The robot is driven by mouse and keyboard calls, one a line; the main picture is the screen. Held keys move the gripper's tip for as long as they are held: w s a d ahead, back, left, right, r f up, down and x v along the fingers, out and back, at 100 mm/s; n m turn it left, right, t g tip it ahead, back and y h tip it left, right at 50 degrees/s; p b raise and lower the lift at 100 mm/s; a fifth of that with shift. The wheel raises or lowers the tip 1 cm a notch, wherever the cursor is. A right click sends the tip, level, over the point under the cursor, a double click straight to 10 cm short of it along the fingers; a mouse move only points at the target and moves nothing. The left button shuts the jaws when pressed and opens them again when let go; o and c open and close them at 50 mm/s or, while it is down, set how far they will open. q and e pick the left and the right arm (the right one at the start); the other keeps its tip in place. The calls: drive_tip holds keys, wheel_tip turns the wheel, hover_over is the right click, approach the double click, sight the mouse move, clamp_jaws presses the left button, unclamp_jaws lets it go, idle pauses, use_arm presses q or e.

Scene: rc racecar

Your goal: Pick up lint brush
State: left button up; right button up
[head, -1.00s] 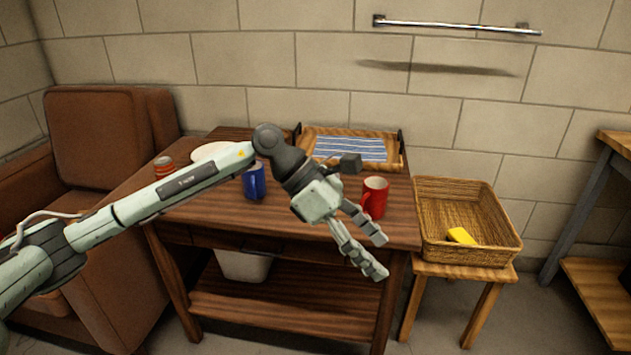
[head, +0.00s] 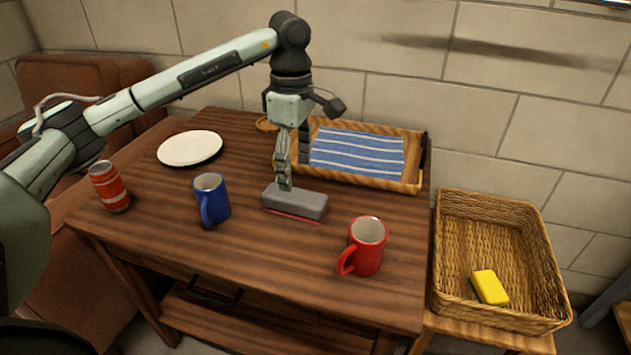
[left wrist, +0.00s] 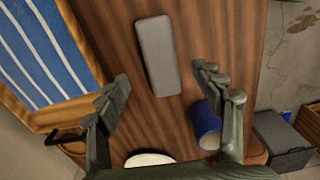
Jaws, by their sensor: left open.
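The lint brush (head: 296,203) is a grey block with a thin red edge at its base, lying flat on the wooden table (head: 130,228). It also shows in the left wrist view (left wrist: 157,58), just beyond my fingertips and between their lines. My left gripper (head: 294,172) points down above and behind the brush in the head view, with one finger overlapping the brush's left part. In the left wrist view its fingers (left wrist: 162,82) are spread wide with nothing between them. I cannot tell whether a finger touches the brush. My right gripper is not in view.
A blue mug (head: 211,200) stands left of the brush and a red mug (head: 366,247) right. A wooden tray (head: 413,180) with a striped cloth (head: 358,152) is behind. A can (head: 109,187) and white plate (head: 190,148) are at left. A wicker basket (head: 500,318) holds a yellow sponge (head: 489,287).

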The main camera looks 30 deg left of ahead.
sight(295, 194)
use_arm(q)
drive_tip(key=shift+w+f, duration=0.15)
drive_tip(key=shift+f, duration=0.1)
drive_tip(key=f, duration=0.6)
drive_tip(key=shift+s+a+f, duration=0.15)
drive_tip(key=shift+s, duration=0.2)
drive_tip(key=shift+f, duration=0.45)
drive_tip(key=shift+w, duration=0.1)
drive_tip(key=c, duration=1.3)
drive_tip(key=shift+o, duration=0.2)
drive_tip(key=shift+r, duration=0.15)
